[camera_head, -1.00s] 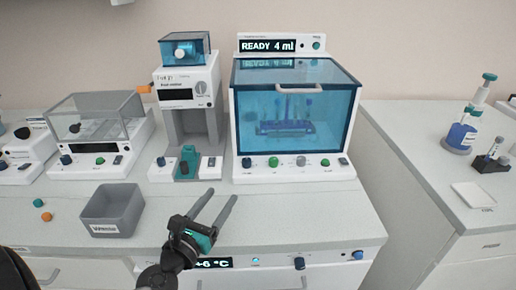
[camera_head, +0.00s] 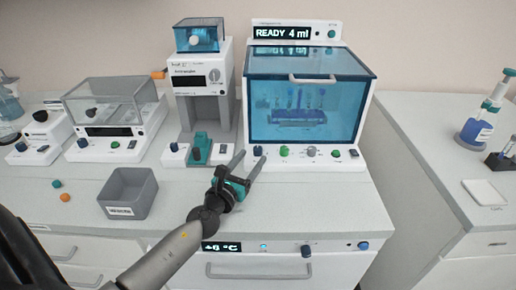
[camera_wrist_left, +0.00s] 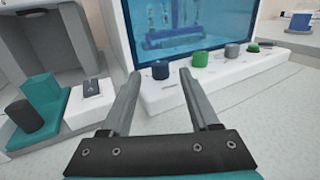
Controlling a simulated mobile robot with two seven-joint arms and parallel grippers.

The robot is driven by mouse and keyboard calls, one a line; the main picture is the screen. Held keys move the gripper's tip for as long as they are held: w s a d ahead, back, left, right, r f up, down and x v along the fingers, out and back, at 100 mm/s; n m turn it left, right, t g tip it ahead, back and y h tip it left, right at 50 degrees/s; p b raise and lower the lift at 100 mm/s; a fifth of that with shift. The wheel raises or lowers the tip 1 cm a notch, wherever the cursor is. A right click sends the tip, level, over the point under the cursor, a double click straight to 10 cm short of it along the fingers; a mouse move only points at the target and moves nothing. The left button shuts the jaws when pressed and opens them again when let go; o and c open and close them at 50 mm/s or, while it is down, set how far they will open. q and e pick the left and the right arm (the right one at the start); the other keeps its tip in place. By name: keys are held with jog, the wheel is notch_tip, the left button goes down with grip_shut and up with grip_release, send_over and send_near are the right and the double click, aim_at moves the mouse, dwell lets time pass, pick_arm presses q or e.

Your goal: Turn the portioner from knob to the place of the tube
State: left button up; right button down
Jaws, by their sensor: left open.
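A white machine with a blue clear cover (camera_head: 345,95) and a "READY 4 ml" display (camera_head: 283,33) stands at the right of the bench. Its front panel has a dark blue knob (camera_head: 257,151), a green knob (camera_head: 284,151), a grey knob (camera_head: 311,152) and another green knob. Tubes in a blue rack (camera_head: 298,117) show behind the cover. My left gripper (camera_head: 250,157) is open, with its fingers pointing at the dark blue knob. In the left wrist view that knob (camera_wrist_left: 160,70) appears between the fingertips; contact cannot be told. My right gripper is out of view.
A white machine (camera_head: 208,77) with a teal block (camera_head: 199,148) stands to the left. A grey bin (camera_head: 128,205) and two small balls lie further left on the bench. A separate bench at the right holds a bottle stand and a white tray (camera_head: 484,192).

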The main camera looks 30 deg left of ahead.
aim_at(256, 153)
pick_arm(q)
jog(key=shift+w+a, duration=0.15)
jog(key=shift+w, duration=1.15)
jog(key=shift+w+a, duration=0.15)
jog(key=shift+w, duration=1.15)
jog(key=shift+c, duration=0.2)
grip_shut()
